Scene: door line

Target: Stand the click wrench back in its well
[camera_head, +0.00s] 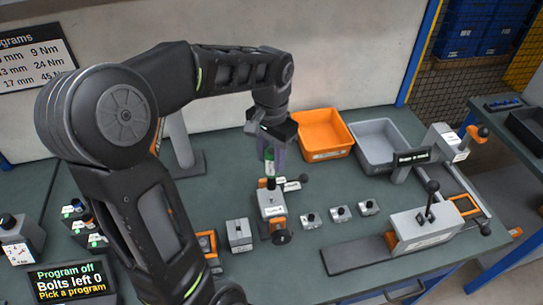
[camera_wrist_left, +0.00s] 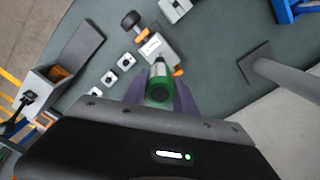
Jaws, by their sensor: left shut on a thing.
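My left gripper (camera_head: 272,150) is above the middle of the bench. Its purple fingers are shut on the click wrench, whose green handle (camera_head: 269,160) shows between them. In the left wrist view the handle's round green end (camera_wrist_left: 159,88) sits between the gripper's fingers (camera_wrist_left: 160,95). The wrench points down, its lower end close to a grey fixture with an orange clamp (camera_head: 270,205); I cannot tell whether they touch. I cannot tell which opening is the wrench's well. My right gripper is not in view.
An orange bin (camera_head: 322,136) and a grey bin (camera_head: 376,145) stand at the back. Several small grey blocks (camera_head: 340,213) lie right of the fixture. A larger vise-like fixture (camera_head: 420,228) is at the right. A display (camera_head: 70,282) reads "Program off, Bolts left 0, Pick a program".

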